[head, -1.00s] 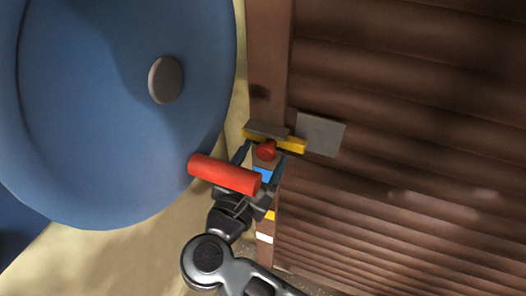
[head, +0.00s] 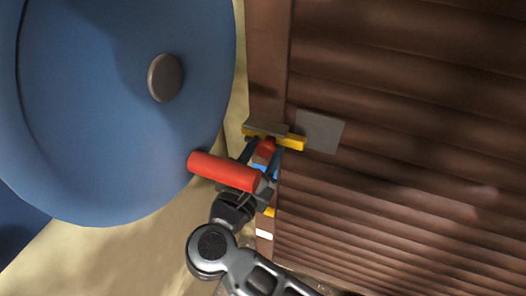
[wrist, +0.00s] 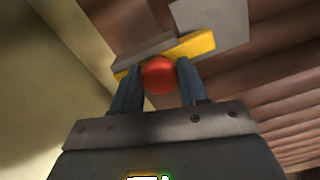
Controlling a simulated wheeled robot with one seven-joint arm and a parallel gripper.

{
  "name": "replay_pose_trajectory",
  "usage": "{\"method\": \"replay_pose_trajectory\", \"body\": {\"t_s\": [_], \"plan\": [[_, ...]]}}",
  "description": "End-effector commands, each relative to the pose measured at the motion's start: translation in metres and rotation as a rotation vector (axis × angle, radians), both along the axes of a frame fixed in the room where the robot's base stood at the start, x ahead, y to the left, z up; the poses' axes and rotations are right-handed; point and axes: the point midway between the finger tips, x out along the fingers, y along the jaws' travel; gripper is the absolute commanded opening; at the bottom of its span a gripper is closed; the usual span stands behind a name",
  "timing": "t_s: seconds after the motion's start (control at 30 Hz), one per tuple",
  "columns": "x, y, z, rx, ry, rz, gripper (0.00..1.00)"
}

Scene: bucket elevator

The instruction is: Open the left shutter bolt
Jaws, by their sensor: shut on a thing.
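The left shutter bolt is a yellow bar (head: 293,142) with a red knob (head: 267,145). It runs under a grey bracket (head: 266,129) on the brown frame, and its right end reaches a grey plate (head: 320,131) on the shutter (head: 400,190). My gripper (head: 262,156) is shut on the red knob, one dark finger on each side. In the wrist view the round knob (wrist: 159,76) sits between the fingertips, with the yellow bar (wrist: 200,46) just behind it. The bracket hides part of the bar.
A large blue round body (head: 90,120) with a grey hub (head: 165,77) fills the left. A red cylinder (head: 222,171) juts from its edge, close to my wrist in the picture. The brown frame post (head: 268,60) stands between it and the shutter.

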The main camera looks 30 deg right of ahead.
Motion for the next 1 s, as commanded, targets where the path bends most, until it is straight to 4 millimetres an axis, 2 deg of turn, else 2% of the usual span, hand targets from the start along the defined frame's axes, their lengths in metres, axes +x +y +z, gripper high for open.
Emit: {"method": "replay_pose_trajectory", "body": {"t_s": [0.03, 0.13, 0.37, 0.73, 1.0], "plan": [[0.0, 0.0, 0.0, 0.0, 0.0, 0.0, 0.09], [0.0, 0.0, 0.0, 0.0, 0.0, 0.0, 0.0], [0.002, 0.002, -0.001, 0.001, -0.001, 0.0, 0.0], [0.037, 0.027, -0.003, 0.002, -0.001, 0.001, 0.0], [0.039, 0.029, -0.001, 0.001, 0.002, 0.001, 0.0]]}}
